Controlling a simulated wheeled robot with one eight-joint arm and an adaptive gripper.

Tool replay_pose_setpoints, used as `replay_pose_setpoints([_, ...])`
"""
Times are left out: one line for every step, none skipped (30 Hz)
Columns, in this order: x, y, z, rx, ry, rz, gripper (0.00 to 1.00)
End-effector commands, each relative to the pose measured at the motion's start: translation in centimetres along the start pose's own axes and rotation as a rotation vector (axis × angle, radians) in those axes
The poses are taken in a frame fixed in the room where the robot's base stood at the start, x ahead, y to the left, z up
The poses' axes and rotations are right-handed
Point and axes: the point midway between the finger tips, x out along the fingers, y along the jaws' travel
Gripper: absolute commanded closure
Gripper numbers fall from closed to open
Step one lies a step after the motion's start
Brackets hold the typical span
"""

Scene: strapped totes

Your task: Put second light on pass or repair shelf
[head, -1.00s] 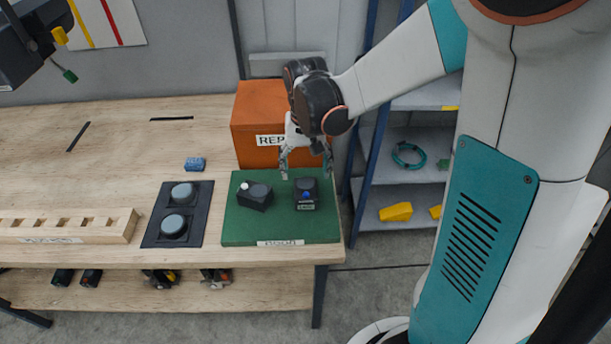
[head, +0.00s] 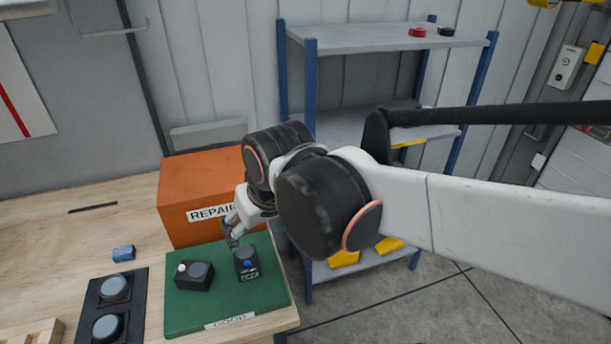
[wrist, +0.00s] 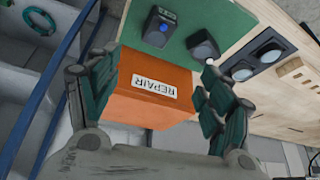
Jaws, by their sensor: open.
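Two small black lights sit upright on the green mat labelled GOOD (head: 178,310). The left one (head: 194,275) has a white knob; the right one (head: 246,262) has a blue button and a small label. Both also show at the top of the wrist view, the blue-button light (wrist: 158,30) and the other light (wrist: 203,44). My gripper (head: 231,236) is open and empty, just behind the blue-button light and in front of the orange REPAIR box (head: 185,190). In the wrist view the box sits between my spread fingers (wrist: 160,75). My arm hides the box's right part.
A black plate with two round grey pads (head: 113,290) lies left of the mat. A blue block (head: 124,253) lies behind it. A blue-posted grey shelf (head: 365,38) stands behind my arm, holding yellow pieces (head: 344,258) low down. Floor right of the bench is clear.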

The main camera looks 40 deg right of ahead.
Motion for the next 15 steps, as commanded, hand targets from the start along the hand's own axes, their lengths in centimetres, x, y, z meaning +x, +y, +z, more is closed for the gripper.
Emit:
replay_pose_setpoints([-0.6, 0.1, 0.9, -0.016, 0.031, -0.003, 0.27])
replay_pose_setpoints([-0.9, 0.1, 1.2, -0.024, 0.05, -0.004, 0.27])
replay_pose_setpoints([-1.3, 0.1, 1.7, -0.037, 0.073, -0.005, 0.27])
replay_pose_setpoints([-1.5, 0.2, 2.0, -0.045, 0.088, -0.006, 0.27])
replay_pose_setpoints([-1.7, 0.2, 2.3, -0.052, 0.104, -0.007, 0.27])
replay_pose_setpoints([-1.9, 0.2, 2.6, -0.061, 0.121, -0.008, 0.27])
replay_pose_setpoints([-2.1, 0.2, 2.8, -0.068, 0.134, -0.008, 0.27])
replay_pose_setpoints([-2.2, 0.2, 3.0, -0.073, 0.144, -0.008, 0.27])
replay_pose_setpoints([-2.3, 0.2, 3.2, -0.079, 0.156, -0.008, 0.27])
replay_pose_setpoints([-2.4, 0.2, 3.3, -0.082, 0.163, -0.009, 0.27])
replay_pose_setpoints([-2.4, 0.3, 3.4, -0.085, 0.169, -0.009, 0.27])
replay_pose_setpoints([-2.5, 0.3, 3.5, -0.088, 0.174, -0.009, 0.27])
replay_pose_setpoints([-2.5, 0.3, 3.5, -0.089, 0.177, -0.009, 0.27])
replay_pose_setpoints([-2.5, 0.3, 3.5, -0.091, 0.179, -0.009, 0.27])
replay_pose_setpoints([-2.5, 0.3, 3.5, -0.091, 0.18, -0.009, 0.27])
